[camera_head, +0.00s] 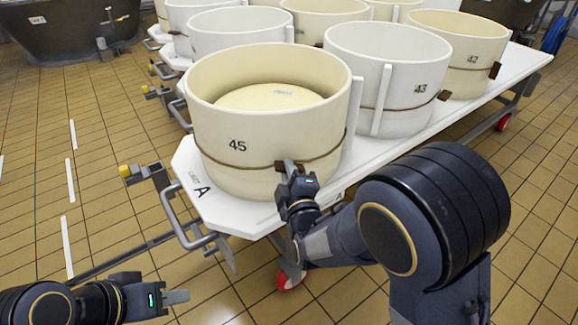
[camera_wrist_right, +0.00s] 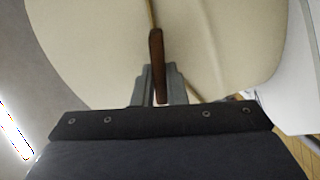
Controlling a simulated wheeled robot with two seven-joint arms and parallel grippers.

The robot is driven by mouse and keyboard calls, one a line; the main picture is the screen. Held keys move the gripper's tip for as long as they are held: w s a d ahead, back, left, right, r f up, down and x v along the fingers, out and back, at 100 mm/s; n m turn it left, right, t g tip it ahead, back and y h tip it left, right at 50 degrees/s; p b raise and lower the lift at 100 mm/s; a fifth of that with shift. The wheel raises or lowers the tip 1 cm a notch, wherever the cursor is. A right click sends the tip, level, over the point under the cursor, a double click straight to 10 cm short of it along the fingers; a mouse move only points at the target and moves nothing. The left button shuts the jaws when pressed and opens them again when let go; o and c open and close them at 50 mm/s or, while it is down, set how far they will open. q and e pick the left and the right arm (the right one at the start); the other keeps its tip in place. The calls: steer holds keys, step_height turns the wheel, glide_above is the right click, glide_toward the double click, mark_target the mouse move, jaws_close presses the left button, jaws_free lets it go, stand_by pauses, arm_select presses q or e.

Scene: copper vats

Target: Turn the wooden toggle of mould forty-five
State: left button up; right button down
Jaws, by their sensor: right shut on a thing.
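Mould forty-five (camera_head: 225,125) is a round cream mould with a cord around it, standing at the near end of the white cart top. Its brown wooden toggle (camera_wrist_right: 156,62) shows upright in the right wrist view, between the fingers of my right gripper (camera_wrist_right: 159,88).
Mould 43 (camera_head: 400,65) and mould 42 (camera_head: 450,50) stand behind to the right on the cart top (camera_head: 232,215). A metal handle (camera_head: 180,222) sticks out at the cart's near left. Tiled floor (camera_head: 95,190) is open on the left.

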steer(key=shift+f+n+p, duration=0.15)
steer(key=shift+n+p, duration=0.5)
steer(key=shift+n, duration=1.45)
steer(key=c, duration=1.5)
jaws_free()
steer(key=shift+o, duration=0.2)
steer(key=shift+s, duration=0.15)
steer(key=p+v, duration=0.1)
steer(key=v, duration=0.6)
steer(key=shift+s, duration=0.3)
steer(key=shift+d, duration=0.1)
